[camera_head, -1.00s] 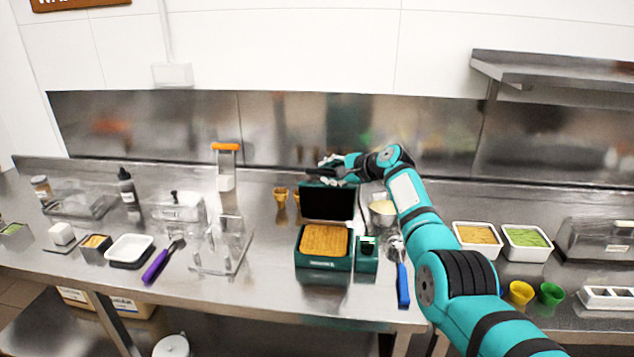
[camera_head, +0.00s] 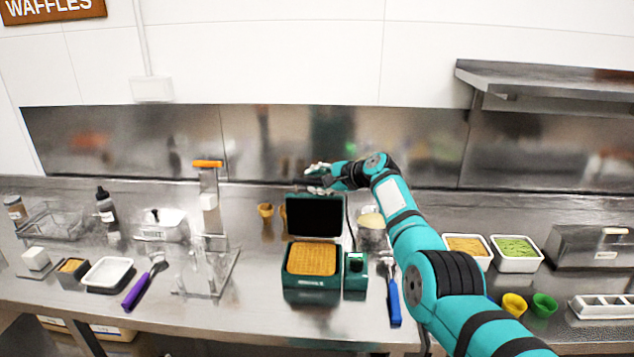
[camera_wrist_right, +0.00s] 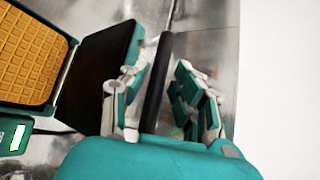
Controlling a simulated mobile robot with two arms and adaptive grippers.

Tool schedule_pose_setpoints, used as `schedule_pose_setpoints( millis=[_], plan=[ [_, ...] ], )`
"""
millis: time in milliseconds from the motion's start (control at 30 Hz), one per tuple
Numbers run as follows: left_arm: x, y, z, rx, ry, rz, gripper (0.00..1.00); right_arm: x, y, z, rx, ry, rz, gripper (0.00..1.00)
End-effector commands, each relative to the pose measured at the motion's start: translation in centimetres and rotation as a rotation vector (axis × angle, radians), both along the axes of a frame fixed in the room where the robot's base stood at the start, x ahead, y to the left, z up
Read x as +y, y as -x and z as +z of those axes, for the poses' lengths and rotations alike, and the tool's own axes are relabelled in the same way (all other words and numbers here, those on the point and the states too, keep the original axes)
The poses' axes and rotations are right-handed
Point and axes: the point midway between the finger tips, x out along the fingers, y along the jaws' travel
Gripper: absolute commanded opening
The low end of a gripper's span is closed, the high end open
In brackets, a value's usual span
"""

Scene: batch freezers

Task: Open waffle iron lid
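The green waffle iron (camera_head: 311,283) stands on the steel counter with a golden waffle (camera_head: 312,259) in its lower plate. Its lid (camera_head: 314,215) is raised, its dark inner face toward me. The lid also shows in the right wrist view (camera_wrist_right: 97,75). My right gripper (camera_head: 320,176) is at the lid's top edge. In the right wrist view its fingers (camera_wrist_right: 160,88) are spread apart, with a black bar (camera_wrist_right: 158,75), apparently the lid's handle, between them. A gap shows between the bar and the right-hand finger. My left gripper is out of view.
A green control box (camera_head: 356,275) and a blue-handled tool (camera_head: 394,300) are right of the iron. A clear stand (camera_head: 207,265) and a purple-handled utensil (camera_head: 138,290) are to its left. White containers (camera_head: 515,264) and small cups (camera_head: 543,304) are further right.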

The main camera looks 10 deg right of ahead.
Motion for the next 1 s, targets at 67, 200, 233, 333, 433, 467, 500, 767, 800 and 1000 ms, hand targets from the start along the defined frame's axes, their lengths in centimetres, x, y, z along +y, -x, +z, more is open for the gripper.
schedule_pose_setpoints(
  millis=[67, 200, 233, 333, 433, 467, 500, 767, 800, 1000],
  plan=[
    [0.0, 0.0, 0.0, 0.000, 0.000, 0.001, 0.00, 0.0, 0.0, 0.0, 0.000, 0.000, 0.000, 0.38],
    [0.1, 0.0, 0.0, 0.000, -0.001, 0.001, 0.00, 0.0, 0.0, -0.1, 0.002, 0.000, 0.000, 0.38],
    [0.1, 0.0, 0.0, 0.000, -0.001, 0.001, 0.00, 0.0, 0.0, -0.1, 0.002, 0.000, 0.000, 0.38],
    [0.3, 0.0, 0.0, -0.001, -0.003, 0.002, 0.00, 0.0, 0.1, -0.1, 0.002, 0.000, 0.000, 0.38],
    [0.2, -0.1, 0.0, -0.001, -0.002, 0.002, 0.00, -0.2, 0.2, 0.1, 0.000, 0.000, 0.000, 0.38],
    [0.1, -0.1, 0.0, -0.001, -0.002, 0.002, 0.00, -0.3, 0.3, 0.1, 0.000, -0.001, 0.001, 0.38],
    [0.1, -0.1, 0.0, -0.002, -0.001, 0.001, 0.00, -0.4, 0.5, 0.2, 0.000, -0.001, 0.001, 0.38],
    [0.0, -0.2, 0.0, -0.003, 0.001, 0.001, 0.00, -1.6, 2.4, 1.1, 0.000, 0.003, 0.000, 0.38],
    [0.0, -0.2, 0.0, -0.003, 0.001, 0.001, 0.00, -2.0, 2.8, 1.5, -0.001, 0.002, -0.002, 0.38],
    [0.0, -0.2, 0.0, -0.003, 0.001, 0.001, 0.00, -3.5, 5.3, 2.9, -0.001, 0.000, -0.001, 0.38]
  ],
)
